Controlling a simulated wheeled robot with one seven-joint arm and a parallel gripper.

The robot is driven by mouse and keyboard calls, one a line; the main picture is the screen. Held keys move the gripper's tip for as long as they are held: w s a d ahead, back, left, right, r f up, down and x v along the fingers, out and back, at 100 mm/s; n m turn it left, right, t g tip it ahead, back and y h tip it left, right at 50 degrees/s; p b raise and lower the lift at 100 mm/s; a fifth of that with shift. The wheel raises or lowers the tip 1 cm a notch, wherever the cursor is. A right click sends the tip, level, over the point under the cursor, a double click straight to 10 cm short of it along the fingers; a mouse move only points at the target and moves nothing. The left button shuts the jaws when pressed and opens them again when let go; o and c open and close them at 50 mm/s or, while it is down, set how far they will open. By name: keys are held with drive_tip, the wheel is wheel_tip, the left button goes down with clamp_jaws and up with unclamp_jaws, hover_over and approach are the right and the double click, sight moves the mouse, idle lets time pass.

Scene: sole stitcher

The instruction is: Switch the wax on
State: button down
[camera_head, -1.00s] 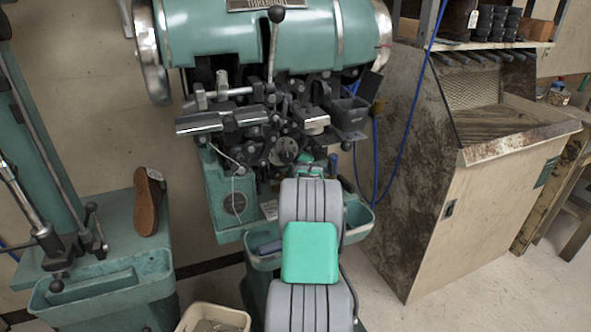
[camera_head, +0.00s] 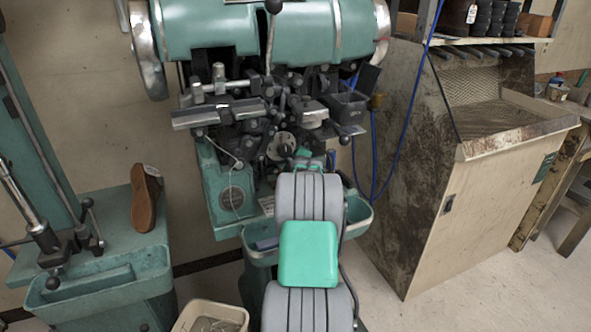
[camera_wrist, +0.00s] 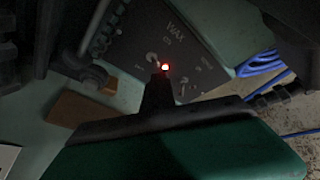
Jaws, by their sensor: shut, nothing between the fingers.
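In the wrist view, a dark panel (camera_wrist: 205,62) bears the word WAX, and a small red light (camera_wrist: 165,67) glows on it. The WAX panel and my fingertips are hidden there.
Metal levers and clamps (camera_head: 240,110) crowd the machine's front. Blue cable (camera_wrist: 262,65) runs right of the panel. A wooden cabinet (camera_head: 490,190) stands right. A brown shoe form (camera_head: 146,200) stands on the green base at left, with a beige bin (camera_head: 212,312) below.

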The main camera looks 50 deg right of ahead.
drive_tip(key=s+a, duration=0.3)
drive_tip(key=s, duration=0.1)
drive_tip(key=s+a, duration=0.4)
drive_tip(key=shift+s+a, duration=0.3)
drive_tip(key=shift+s, duration=0.1)
